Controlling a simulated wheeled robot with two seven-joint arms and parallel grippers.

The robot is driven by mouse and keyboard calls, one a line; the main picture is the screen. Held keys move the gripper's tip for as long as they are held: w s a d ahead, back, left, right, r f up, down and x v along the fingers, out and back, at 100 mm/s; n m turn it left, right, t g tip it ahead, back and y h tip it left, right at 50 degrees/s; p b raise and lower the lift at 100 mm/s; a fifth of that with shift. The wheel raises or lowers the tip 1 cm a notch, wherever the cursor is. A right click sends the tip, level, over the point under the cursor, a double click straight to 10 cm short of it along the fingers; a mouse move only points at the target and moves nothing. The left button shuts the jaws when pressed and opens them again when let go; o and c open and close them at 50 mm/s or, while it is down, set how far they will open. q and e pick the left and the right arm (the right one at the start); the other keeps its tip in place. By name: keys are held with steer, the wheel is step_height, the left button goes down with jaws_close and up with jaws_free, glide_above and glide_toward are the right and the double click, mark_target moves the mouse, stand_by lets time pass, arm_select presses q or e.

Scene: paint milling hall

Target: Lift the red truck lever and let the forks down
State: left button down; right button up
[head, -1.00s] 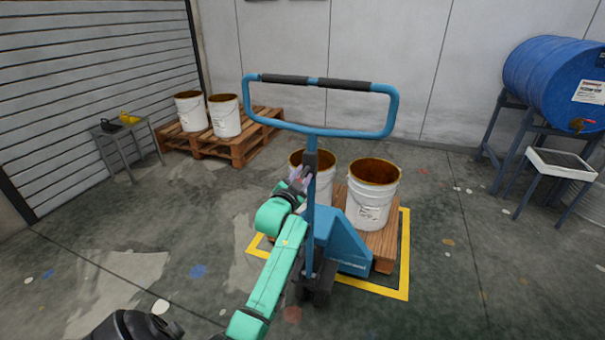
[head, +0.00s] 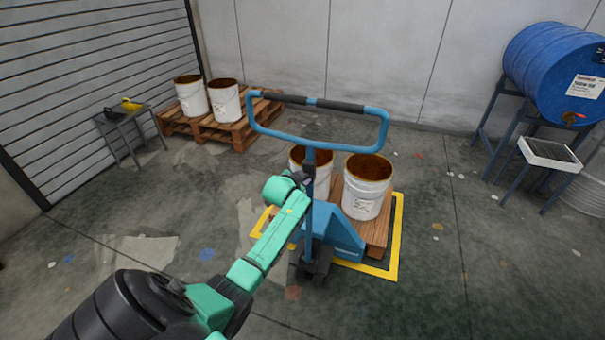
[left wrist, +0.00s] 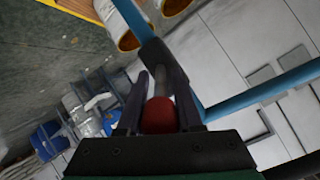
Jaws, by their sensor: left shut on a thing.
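The blue pallet truck (head: 333,231) stands with its tall loop handle (head: 258,121) facing me. In the left wrist view, the red lever (left wrist: 159,115) ends in a round red knob on a grey rod beside the blue handle bar. My left gripper (left wrist: 158,98) is shut on that red lever, one finger on each side of the knob. In the head view my left gripper (head: 303,178) is at the handle's shaft, and the lever is hidden there. The forks are hidden under the wooden pallet (head: 377,251). My right gripper is not in view.
Two white buckets (head: 365,197) stand on the truck's pallet, inside a yellow floor frame (head: 399,230). Another pallet with two buckets (head: 226,108) is at the back left, near a small grey table (head: 133,129). A blue drum (head: 548,70) is at the right.

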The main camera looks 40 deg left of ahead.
arm_select(q)
steer(key=c, duration=0.6)
jaws_free()
steer(key=shift+r, duration=0.1)
steer(key=v, duration=1.4)
steer(key=shift+s+r, duration=0.1)
steer(key=shift+s, duration=0.05)
